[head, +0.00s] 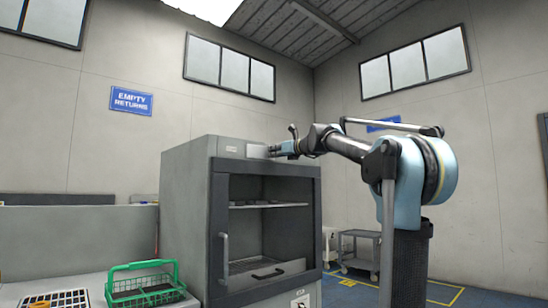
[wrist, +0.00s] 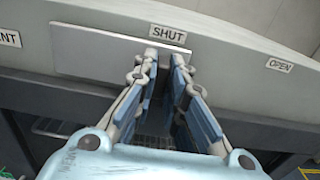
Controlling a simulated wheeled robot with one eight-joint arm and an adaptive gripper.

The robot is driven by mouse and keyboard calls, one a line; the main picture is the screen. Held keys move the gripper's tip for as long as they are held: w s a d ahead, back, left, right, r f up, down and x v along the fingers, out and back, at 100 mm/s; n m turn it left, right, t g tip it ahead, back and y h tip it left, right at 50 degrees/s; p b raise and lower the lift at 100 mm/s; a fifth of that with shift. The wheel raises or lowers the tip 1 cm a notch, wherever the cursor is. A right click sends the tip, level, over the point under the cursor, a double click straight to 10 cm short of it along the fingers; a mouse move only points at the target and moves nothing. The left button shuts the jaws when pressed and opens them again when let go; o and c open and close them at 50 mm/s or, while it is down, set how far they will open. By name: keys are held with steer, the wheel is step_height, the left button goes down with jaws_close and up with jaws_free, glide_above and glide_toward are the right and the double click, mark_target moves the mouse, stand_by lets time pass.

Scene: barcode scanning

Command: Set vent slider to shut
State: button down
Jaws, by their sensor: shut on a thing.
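The vent slider's silver plate (wrist: 95,55) runs along the upper front of the grey cabinet (head: 185,210). A "SHUT" label (wrist: 168,35) sits just above the plate's right part, and an "OPEN" label (wrist: 279,65) is farther right. My gripper (wrist: 165,58) is at the plate's right part, just below the "SHUT" label. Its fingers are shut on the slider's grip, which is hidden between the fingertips. In the head view my gripper (head: 275,150) reaches the cabinet's top front edge from the right.
The cabinet's door (head: 262,225) is closed, with a vertical handle (head: 224,260) at left. Shelves show through its window. A green basket (head: 145,286) stands on the counter at left. A grey cart (head: 358,250) stands behind at right.

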steer(key=shift+a, duration=0.15)
steer(key=c, duration=1.6)
jaws_free()
steer(key=shift+a, duration=0.1)
steer(key=shift+c, duration=0.2)
steer(key=v, duration=1.2)
